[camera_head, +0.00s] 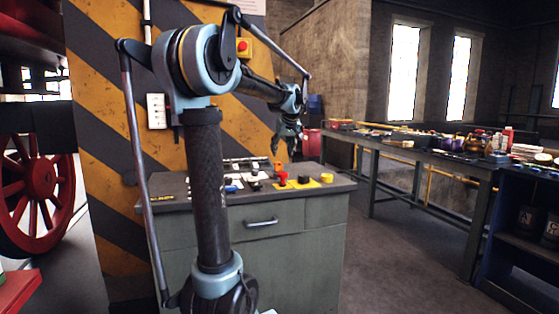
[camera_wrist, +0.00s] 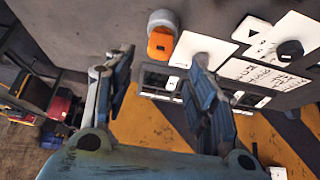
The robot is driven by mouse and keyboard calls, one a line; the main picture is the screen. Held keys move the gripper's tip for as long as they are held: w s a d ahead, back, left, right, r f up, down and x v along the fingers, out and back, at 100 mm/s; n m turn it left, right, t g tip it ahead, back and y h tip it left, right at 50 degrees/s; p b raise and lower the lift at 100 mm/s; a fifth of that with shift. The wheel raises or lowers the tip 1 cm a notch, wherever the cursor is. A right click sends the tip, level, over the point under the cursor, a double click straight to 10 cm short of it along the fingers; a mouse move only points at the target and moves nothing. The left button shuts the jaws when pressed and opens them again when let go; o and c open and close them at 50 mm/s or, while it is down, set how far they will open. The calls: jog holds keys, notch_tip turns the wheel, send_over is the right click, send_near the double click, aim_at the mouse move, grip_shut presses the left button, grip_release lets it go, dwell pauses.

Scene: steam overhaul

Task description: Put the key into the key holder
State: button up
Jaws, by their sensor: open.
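My gripper (camera_head: 289,137) is open and empty above the bench-top control panel in the head view. In the wrist view its two fingers (camera_wrist: 162,58) are spread apart. I cannot tell whether this orange piece is the key. I cannot make out the key holder for sure. My fingers hide part of the panel.
The grey cabinet (camera_head: 250,245) carries a yellow plate (camera_head: 304,185) with red, black and yellow knobs. White labelled plates (camera_wrist: 263,75) lie right of the fingers in the wrist view. A striped wall (camera_head: 105,120) stands behind. A cluttered long table (camera_head: 420,154) stands right, with clear floor between.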

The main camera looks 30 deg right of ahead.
jog(key=s+a+f+n+g+y, duration=0.1)
jog(key=s+a+f, duration=0.2)
jog(key=a, duration=0.7)
jog(key=s+a+f, duration=0.3)
jog(key=a, duration=0.8)
jog(key=s+a+f+n+g+y, duration=0.15)
jog(key=a+f, duration=0.25)
jog(key=a, duration=0.6)
jog(key=s+a+f+g, duration=0.1)
jog(key=s+a+f, duration=0.5)
jog(key=s+f, duration=0.3)
jog(key=s+a+f+h, duration=0.1)
jog(key=s+a+f, duration=0.6)
jog(key=s+f, duration=0.2)
jog(key=shift+s+f+g, duration=0.3)
jog(key=shift+g, duration=0.05)
jog(key=shift+n, duration=0.25)
jog(key=shift+w+f, duration=0.2)
jog(key=shift+w, duration=0.3)
